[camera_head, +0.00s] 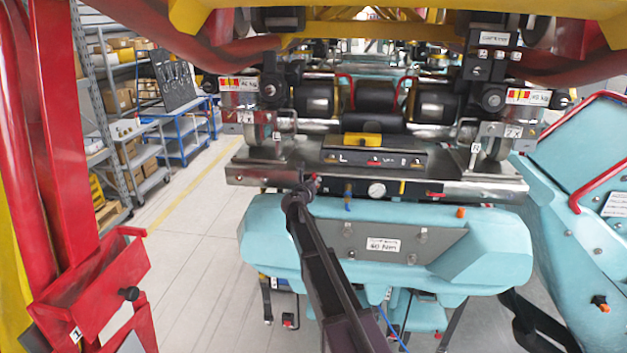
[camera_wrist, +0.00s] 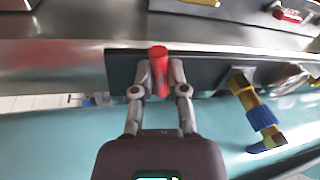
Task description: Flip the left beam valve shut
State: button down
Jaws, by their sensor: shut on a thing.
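The left beam valve shows as a red handle (camera_wrist: 158,72) in the wrist view, at the left end of the dark front panel (camera_wrist: 205,72). My gripper (camera_wrist: 160,84) has its two fingers closed around this handle, one on each side. In the head view my gripper (camera_head: 308,186) reaches up from below to the panel's left end. Only a small bit of red shows there, and the fingers hide most of the valve. The valve's body behind the handle is hidden, so I cannot tell its exact turn.
A round gauge (camera_head: 376,190) sits further right on the panel. A teal bumper body (camera_head: 290,240) lies below, and a metal beam (camera_head: 475,188) runs above. Open floor (camera_head: 185,240) lies left.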

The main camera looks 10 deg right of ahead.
jog(key=shift+s+d+r+m+y+p, duration=0.15)
jog(key=shift+d+m+p, duration=0.1)
jog(key=shift+m, duration=0.4)
jog(key=shift+w+d+f+m+y+p, duration=0.1)
jog(key=shift+d+m+y+p, duration=0.1)
jog(key=shift+m, duration=0.45)
jog(key=c, duration=0.7)
grip_release()
jog(key=shift+o, duration=0.2)
jog(key=shift+a, duration=0.1)
